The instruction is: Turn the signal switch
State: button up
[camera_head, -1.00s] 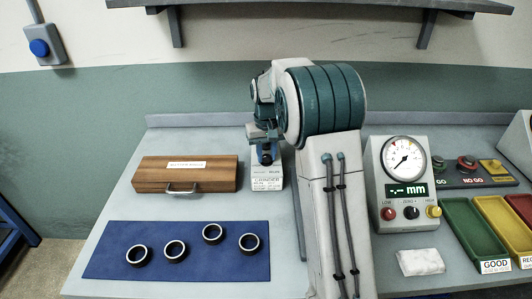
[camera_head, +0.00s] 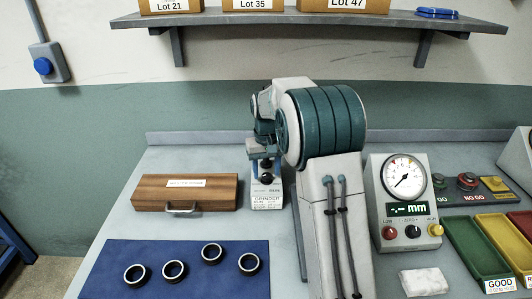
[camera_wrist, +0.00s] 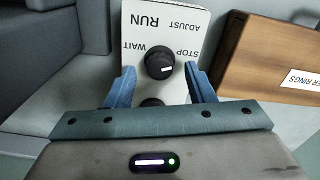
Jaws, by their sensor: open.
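A white control panel (camera_wrist: 146,30) with dark round knobs shows in the wrist view, printed RUN, ADJUST, WAIT and STOP, upside down there. One black knob (camera_wrist: 159,60) with a white mark sits by the words WAIT and STOP. A second dark knob (camera_wrist: 152,102) is mostly hidden by my gripper's body. My gripper (camera_wrist: 160,72) is open, its blue fingers on either side of the upper knob with gaps; I cannot tell the depth. In the head view the panel, labelled GRINDER (camera_head: 267,198), stands at the bench's back, partly behind my gripper (camera_head: 266,172).
A wooden case (camera_head: 185,193) stands left of the panel. Several rings lie on a blue mat (camera_head: 185,262) in front. A dial gauge (camera_head: 403,180) and coloured trays (camera_head: 478,250) are on the right. A blue wall button (camera_head: 43,66) is at far left; a shelf (camera_head: 310,22) hangs above.

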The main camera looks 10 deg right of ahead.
aim_at(266, 174)
notch_tip(266, 174, up, 13)
dwell(0.3)
jog(key=s+f+t, duration=0.1)
jog(key=s+f, duration=0.2)
jog(key=s, duration=1.2)
jog(key=s+f+t, duration=0.2)
jog(key=s+f, duration=0.2)
jog(key=s, duration=1.2)
jog(key=shift+a+f, duration=0.2)
jog(key=shift+f, duration=0.05)
jog(key=shift+s, duration=0.1)
